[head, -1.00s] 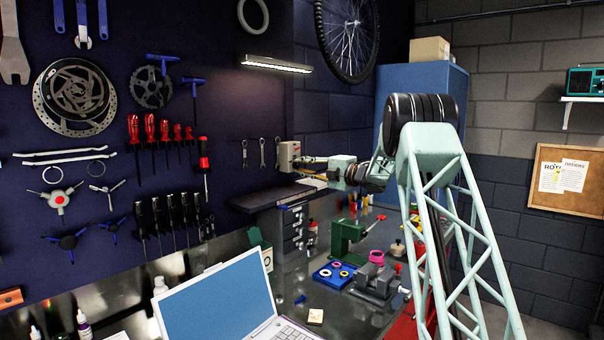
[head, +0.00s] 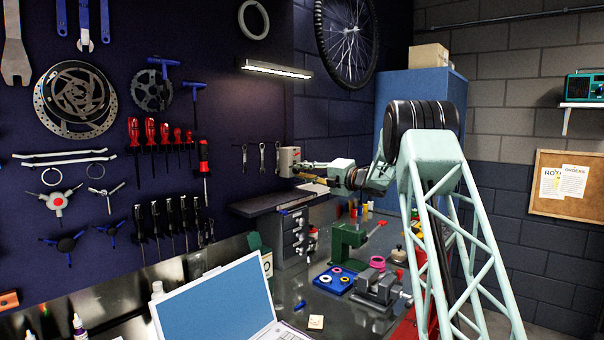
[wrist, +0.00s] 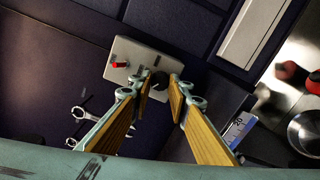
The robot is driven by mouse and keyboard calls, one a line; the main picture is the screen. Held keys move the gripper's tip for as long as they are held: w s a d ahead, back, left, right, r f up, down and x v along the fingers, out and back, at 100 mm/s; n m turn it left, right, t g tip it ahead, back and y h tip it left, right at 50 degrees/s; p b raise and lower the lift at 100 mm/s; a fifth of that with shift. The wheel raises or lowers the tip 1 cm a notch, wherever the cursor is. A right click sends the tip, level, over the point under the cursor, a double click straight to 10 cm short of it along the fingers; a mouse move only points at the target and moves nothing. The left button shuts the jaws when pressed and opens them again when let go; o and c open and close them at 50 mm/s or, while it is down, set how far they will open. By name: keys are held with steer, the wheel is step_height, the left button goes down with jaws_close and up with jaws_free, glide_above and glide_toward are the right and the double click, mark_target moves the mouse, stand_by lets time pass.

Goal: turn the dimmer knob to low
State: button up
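A pale control box (head: 289,161) is on the far part of the dark wall, and my gripper (head: 308,166) reaches to it from the right. In the wrist view the box's grey plate (wrist: 139,56) carries a red lever (wrist: 119,64) and a round black dimmer knob (wrist: 159,79). My gripper (wrist: 161,83) has its two wood-coloured fingers on either side of the knob. The fingers are apart, with the knob between their tips. The left tip is very close to the knob and a small gap shows on the right; contact is unclear. No pointer mark on the knob is readable.
A lit strip lamp (head: 277,69) hangs on the wall above the box. Hanging wrenches (head: 262,157) are just left of the box. A dark-topped drawer unit (head: 297,231) stands below it. A laptop (head: 215,303) and a green press (head: 346,242) are on the bench.

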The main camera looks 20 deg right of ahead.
steer(key=o, duration=0.5)
steer(key=shift+c, duration=0.2)
steer(key=shift+s, duration=0.15)
steer(key=v, duration=1.1)
steer(key=shift+s+d, duration=0.2)
steer(key=shift+s, duration=0.1)
steer(key=shift+r, duration=0.1)
